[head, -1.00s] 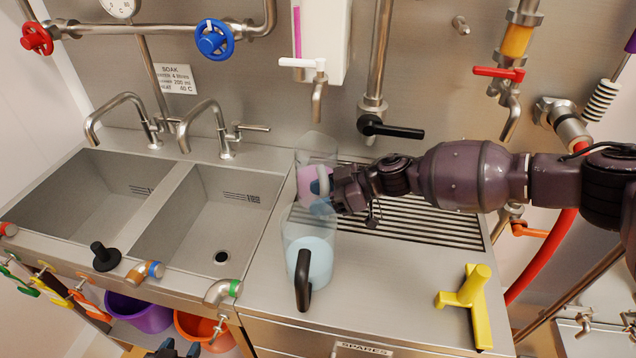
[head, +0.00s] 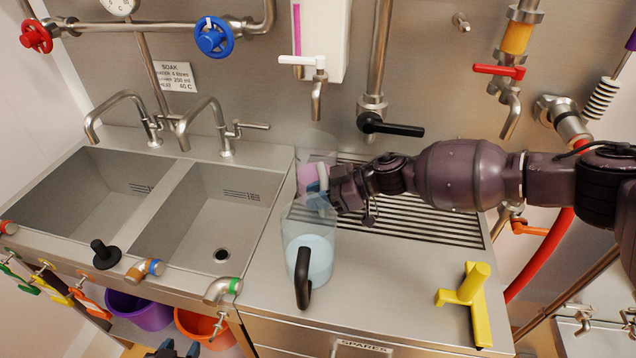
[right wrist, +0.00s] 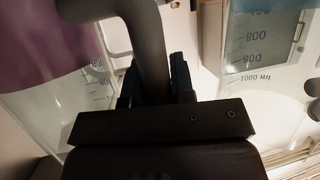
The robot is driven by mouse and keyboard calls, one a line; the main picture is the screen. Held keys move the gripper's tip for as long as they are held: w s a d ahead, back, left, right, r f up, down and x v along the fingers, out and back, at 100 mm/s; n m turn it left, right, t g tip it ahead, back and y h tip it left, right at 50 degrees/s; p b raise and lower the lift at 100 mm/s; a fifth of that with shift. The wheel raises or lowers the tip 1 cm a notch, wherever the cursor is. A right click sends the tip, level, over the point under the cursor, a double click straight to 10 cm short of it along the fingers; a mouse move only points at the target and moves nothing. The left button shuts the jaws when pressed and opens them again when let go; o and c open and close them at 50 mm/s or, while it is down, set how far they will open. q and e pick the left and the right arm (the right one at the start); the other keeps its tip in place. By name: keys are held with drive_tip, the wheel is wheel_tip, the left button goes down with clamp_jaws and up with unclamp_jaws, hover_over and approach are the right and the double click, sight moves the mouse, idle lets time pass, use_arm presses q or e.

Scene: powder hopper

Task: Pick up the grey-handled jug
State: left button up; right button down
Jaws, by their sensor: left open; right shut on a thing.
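The grey-handled jug (head: 311,148) is clear and holds pink-purple liquid. It is upright at the left end of the drain grille in the head view; its base is hidden behind the other jug and my gripper. My right gripper (head: 321,190) is shut on its grey handle (right wrist: 148,45), which runs between the fingers in the right wrist view. A second clear jug (head: 308,258), with pale blue liquid and a black handle, stands close in front on the counter. My left gripper (head: 174,350) is open and empty at the bottom edge of the head view, partly cut off.
A white-handled tap (head: 317,85) hangs above the grey-handled jug. A black-levered pipe (head: 374,105) is behind my right arm. Two sinks (head: 208,215) lie to the left.

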drive_tip(key=shift+r, duration=0.25)
